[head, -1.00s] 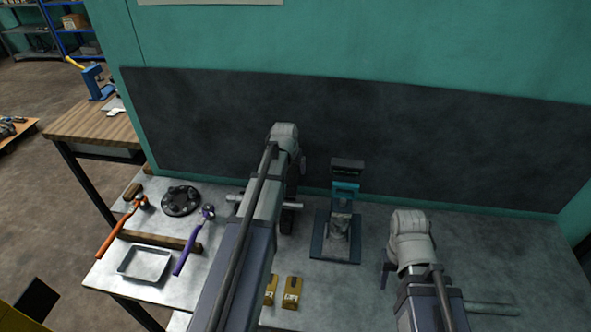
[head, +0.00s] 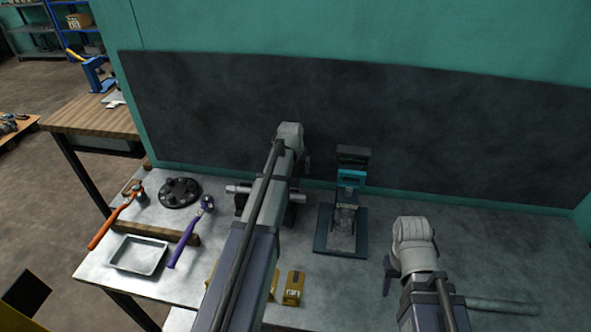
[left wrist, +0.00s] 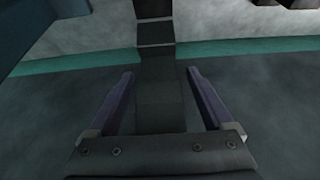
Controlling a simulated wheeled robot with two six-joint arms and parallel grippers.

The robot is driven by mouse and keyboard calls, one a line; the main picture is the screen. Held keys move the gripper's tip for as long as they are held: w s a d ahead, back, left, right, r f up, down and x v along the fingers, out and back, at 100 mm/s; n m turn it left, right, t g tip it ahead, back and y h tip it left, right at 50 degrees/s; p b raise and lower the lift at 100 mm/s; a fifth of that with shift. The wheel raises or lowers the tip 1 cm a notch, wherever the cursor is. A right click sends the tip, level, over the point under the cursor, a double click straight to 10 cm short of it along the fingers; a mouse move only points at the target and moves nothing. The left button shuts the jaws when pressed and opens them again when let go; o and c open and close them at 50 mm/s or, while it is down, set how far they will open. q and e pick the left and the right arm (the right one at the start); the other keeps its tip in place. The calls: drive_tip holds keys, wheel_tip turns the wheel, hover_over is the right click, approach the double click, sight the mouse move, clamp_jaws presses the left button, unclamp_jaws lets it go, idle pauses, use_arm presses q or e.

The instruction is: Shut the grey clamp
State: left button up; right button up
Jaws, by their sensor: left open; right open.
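Two fixtures stand at the back of the bench, and I cannot tell for certain which is the grey clamp. One is a dark-based fixture with a light grey rod (head: 238,189), mostly hidden behind my left arm. The other is an upright grey and teal device (head: 346,205) on a dark plate, right of that arm. My left gripper (left wrist: 159,72) is open, with a dark segmented bar (left wrist: 159,105) showing between its fingers; contact is unclear. In the head view my left gripper is mostly hidden. My right gripper (head: 391,275) is low over the bench, right of the upright device.
On the left of the bench are a metal tray (head: 138,256), a purple-handled tool (head: 186,240), an orange-handled tool (head: 113,220) and a dark round disc (head: 179,192). A yellow block (head: 293,288) sits beside my left arm. A dark wall panel (head: 420,130) rises behind.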

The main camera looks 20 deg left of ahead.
use_arm(q)
drive_tip(key=shift+c, duration=0.3)
clamp_jaws()
drive_tip(key=shift+c, duration=1.7)
unclamp_jaws()
drive_tip(key=shift+s, duration=0.15)
drive_tip(key=shift+s+d+f+b, duration=0.2)
drive_tip(key=shift+s+d, duration=0.1)
drive_tip(key=shift+s, duration=0.9)
drive_tip(key=shift+s+d+f+b, duration=0.25)
drive_tip(key=shift+s+d, duration=0.1)
drive_tip(key=shift+s, duration=0.8)
drive_tip(key=shift+s+d+f+b, duration=0.2)
drive_tip(key=shift+s+d, duration=0.1)
drive_tip(key=shift+s, duration=0.9)
